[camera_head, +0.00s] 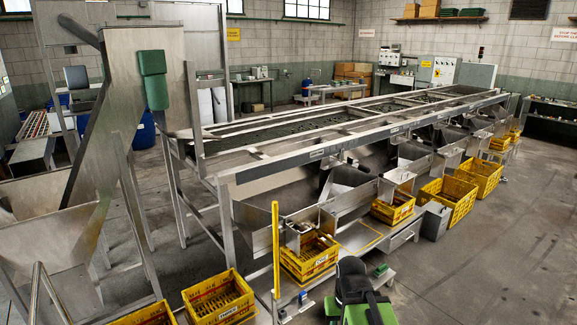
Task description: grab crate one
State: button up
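Several yellow crates are in view, and I cannot read from their labels which is crate one. The nearest sizer-side yellow crate (309,270) stands on a low bench under the first metal chute, with a white label on its front. Another labelled yellow crate (393,214) sits farther along under a chute. A slatted yellow crate (219,301) is at the lower left, with a cut-off yellow crate (150,317) beside it. A black and green part at the bottom centre looks like mine. No gripper fingers show.
The long metal roller sizer (330,152) fills the middle. A yellow post (276,250) stands just left of the bench crate. Larger yellow crates (446,203) (480,178) and a grey bin (435,222) stand on the right. The floor (500,265) at lower right is clear.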

aim_at(328, 254)
jog(key=z, duration=0.15)
jog(key=i, duration=0.3)
jog(key=z, duration=1.8)
jog(key=i, duration=0.95)
jog(key=z, duration=5.85)
jog(key=i, duration=0.1)
jog(key=z, duration=2.5)
jog(key=i, duration=1)
jog(key=u, duration=0.1)
